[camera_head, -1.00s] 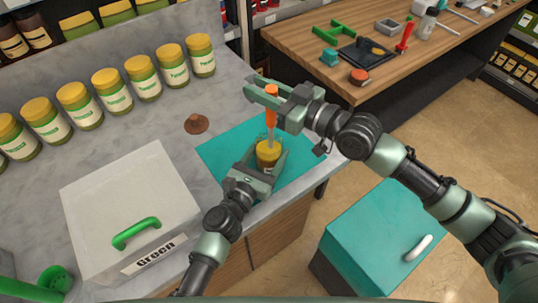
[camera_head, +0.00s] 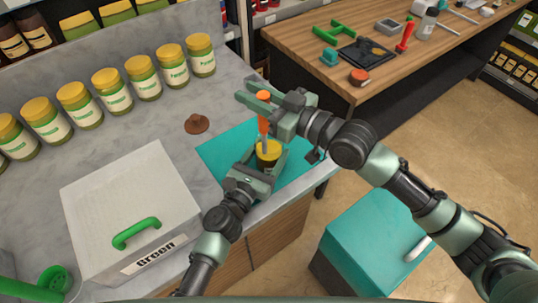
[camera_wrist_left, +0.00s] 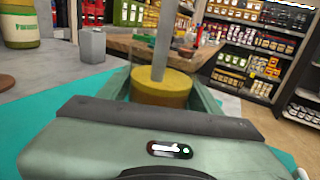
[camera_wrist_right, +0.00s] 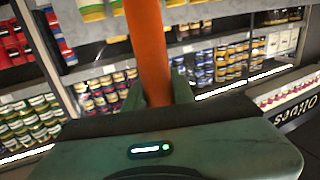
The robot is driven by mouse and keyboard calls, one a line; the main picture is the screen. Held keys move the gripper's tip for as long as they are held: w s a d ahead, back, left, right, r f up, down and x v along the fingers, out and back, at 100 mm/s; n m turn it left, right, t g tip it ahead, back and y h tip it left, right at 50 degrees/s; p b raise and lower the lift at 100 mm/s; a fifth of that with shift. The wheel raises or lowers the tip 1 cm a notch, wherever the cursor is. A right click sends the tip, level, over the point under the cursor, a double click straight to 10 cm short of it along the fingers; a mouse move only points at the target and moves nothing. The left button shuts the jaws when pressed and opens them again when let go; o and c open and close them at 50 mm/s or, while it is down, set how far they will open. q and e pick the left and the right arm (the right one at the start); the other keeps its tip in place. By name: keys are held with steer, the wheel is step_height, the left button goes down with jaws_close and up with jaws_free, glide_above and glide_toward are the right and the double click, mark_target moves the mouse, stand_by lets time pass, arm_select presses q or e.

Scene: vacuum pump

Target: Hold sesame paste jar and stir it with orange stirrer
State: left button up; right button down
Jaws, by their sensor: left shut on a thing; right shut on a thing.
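The sesame paste jar (camera_head: 269,150), small with a yellowish top, is upright over the teal mat (camera_head: 222,152). My left gripper (camera_head: 268,161) is shut around it from the front. In the left wrist view the jar (camera_wrist_left: 160,90) sits between both fingers. The orange stirrer (camera_head: 263,123) stands in the jar, tilted a little, its grey shaft (camera_wrist_left: 163,45) going into the top; its lower end is hidden inside. My right gripper (camera_head: 262,102) is above the jar, shut on the orange handle. The handle (camera_wrist_right: 148,50) also shows in the right wrist view.
A white box (camera_head: 130,200) labelled Green, with a green handle, stands at the left. Several yellow-lidded jars (camera_head: 112,88) line the counter's back. A wooden table (camera_head: 372,88) with tools is at the upper right.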

steer(key=shift+d, duration=0.2)
steer(key=shift+s+d, duration=0.15)
steer(key=shift+d, duration=0.7)
steer(key=shift+w+d, duration=0.1)
steer(key=shift+w, duration=0.95)
steer(key=shift+w+a, duration=0.15)
steer(key=shift+a, duration=0.85)
